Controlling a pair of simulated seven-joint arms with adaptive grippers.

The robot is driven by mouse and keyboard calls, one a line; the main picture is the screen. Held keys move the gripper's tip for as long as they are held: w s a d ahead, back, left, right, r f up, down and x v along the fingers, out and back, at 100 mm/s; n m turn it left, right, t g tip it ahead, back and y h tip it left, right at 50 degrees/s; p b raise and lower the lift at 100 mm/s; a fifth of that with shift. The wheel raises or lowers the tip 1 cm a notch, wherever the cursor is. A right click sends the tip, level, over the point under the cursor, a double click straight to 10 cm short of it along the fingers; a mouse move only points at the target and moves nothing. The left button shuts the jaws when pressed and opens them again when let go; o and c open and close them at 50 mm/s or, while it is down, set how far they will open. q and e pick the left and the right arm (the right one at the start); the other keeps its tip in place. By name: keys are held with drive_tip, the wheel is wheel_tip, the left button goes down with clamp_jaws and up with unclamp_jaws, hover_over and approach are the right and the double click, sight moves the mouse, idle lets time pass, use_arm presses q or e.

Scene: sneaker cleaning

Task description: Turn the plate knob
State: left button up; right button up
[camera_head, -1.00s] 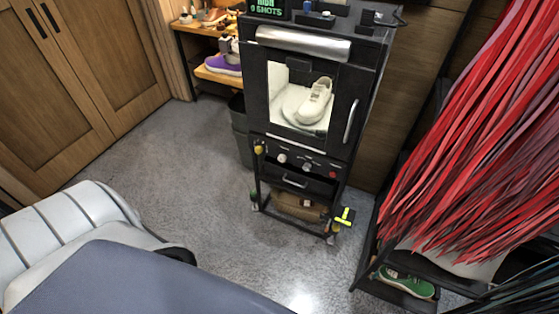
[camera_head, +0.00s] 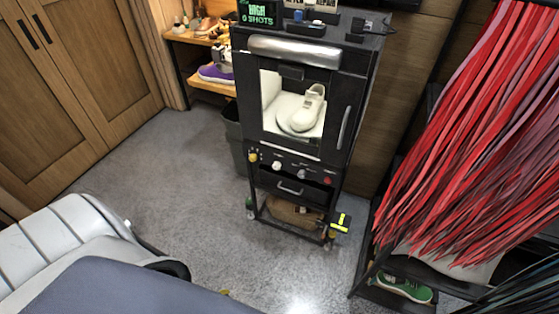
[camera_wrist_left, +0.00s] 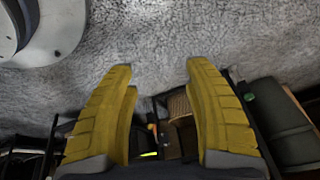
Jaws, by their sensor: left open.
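A black cabinet (camera_head: 348,95) on a wheeled frame stands upright in the head view. Behind its window a white sneaker (camera_head: 309,106) rests on a round pale plate (camera_head: 288,104). My left gripper (camera_wrist_left: 160,75) is open and empty in the left wrist view, over the floor, with yellow fingers apart. It touches no knob. My right gripper is not in view.
A grey bin (camera_head: 235,140) stands left of the cabinet, near a shelf with a purple shoe (camera_head: 216,73). Hanging red strips (camera_head: 470,140) and a rack with a green shoe (camera_head: 405,287) are at the right. The floor (camera_head: 190,190) before the cabinet is clear.

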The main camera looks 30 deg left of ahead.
sight(275, 168)
use_arm(q)
drive_tip(key=w+a+r+n+t+h, duration=0.1)
drive_tip(key=w+r+n+t, duration=0.3)
drive_tip(key=w+r+n, duration=0.55)
drive_tip(key=w+a+r+n+t+h, duration=0.1)
drive_tip(key=w+r+n+t, duration=0.3)
drive_tip(key=w+r, duration=1)
drive_tip(key=w+a+r+n+t+y, duration=0.1)
drive_tip(key=w+r+n+t+y, duration=0.2)
drive_tip(key=r+n, duration=0.65)
drive_tip(key=w+a+r+n+t+y, duration=0.15)
drive_tip(key=w+r+n, duration=0.35)
drive_tip(key=n, duration=0.9)
drive_tip(key=shift+t+h, duration=0.35)
drive_tip(key=shift+t, duration=0.1)
drive_tip(key=w, duration=0.5)
drive_tip(key=w+a, duration=0.1)
drive_tip(key=w, duration=0.5)
drive_tip(key=w+a, duration=0.1)
drive_tip(key=w, duration=0.5)
drive_tip(key=shift+w+f, duration=0.2)
drive_tip(key=shift+f, duration=0.15)
clamp_jaws()
